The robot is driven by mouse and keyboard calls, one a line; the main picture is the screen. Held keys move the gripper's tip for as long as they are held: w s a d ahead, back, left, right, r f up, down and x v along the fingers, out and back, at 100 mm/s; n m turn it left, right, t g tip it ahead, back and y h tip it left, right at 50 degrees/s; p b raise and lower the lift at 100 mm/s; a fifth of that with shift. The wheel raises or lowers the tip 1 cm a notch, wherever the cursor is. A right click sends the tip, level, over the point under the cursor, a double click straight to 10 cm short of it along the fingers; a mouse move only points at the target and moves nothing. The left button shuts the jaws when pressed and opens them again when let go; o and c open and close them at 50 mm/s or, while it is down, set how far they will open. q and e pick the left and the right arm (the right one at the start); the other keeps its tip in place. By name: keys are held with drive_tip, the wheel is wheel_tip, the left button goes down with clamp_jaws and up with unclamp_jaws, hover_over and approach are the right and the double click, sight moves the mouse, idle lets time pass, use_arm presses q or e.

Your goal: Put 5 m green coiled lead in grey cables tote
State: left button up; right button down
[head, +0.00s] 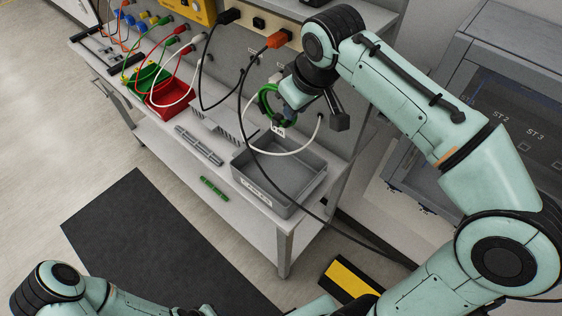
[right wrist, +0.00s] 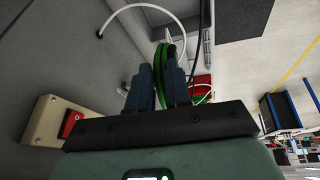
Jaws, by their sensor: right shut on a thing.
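The green coiled lead (head: 265,104) hangs in my right gripper (head: 284,112), in front of the bench's back panel. In the right wrist view, the dark fingers (right wrist: 160,82) are closed on the green coil (right wrist: 159,60). The grey tote (head: 246,188) sits on the front right of the bench, with a pale label on its front wall. In the head view, the coil appears above the tote's back left edge, apart from it; its exact height is unclear. The tote's visible floor looks empty. My left forearm shows at the bottom left, but its gripper is out of view.
A white cable (head: 287,151) loops across the tote's back, and a black cable (head: 244,125) runs down over the tote. Green (head: 150,80) and red (head: 175,97) bins stand to the left. A grey slotted strip (head: 199,146) and small green piece (head: 214,188) lie nearby.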

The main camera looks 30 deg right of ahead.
drive_tip(key=shift+w+d+f, duration=0.1)
drive_tip(key=shift+f, duration=0.05)
use_arm(q)
drive_tip(key=shift+s+f+b, duration=0.85)
drive_tip(key=shift+f, duration=0.25)
drive_tip(key=shift+s+f+b, duration=0.8)
drive_tip(key=shift+s+f, duration=0.05)
drive_tip(key=shift+f, duration=0.25)
use_arm(e)
wheel_tip(320, 180, down, 20)
drive_tip(key=shift+r, duration=0.25)
use_arm(q)
drive_tip(key=shift+g, duration=0.3)
use_arm(e)
drive_tip(key=shift+f, duration=0.2)
use_arm(q)
drive_tip(key=shift+s+f, duration=0.1)
drive_tip(key=shift+f, duration=0.05)
use_arm(e)
drive_tip(key=c, duration=1.1)
unclamp_jaws()
drive_tip(key=shift+o, duration=0.2)
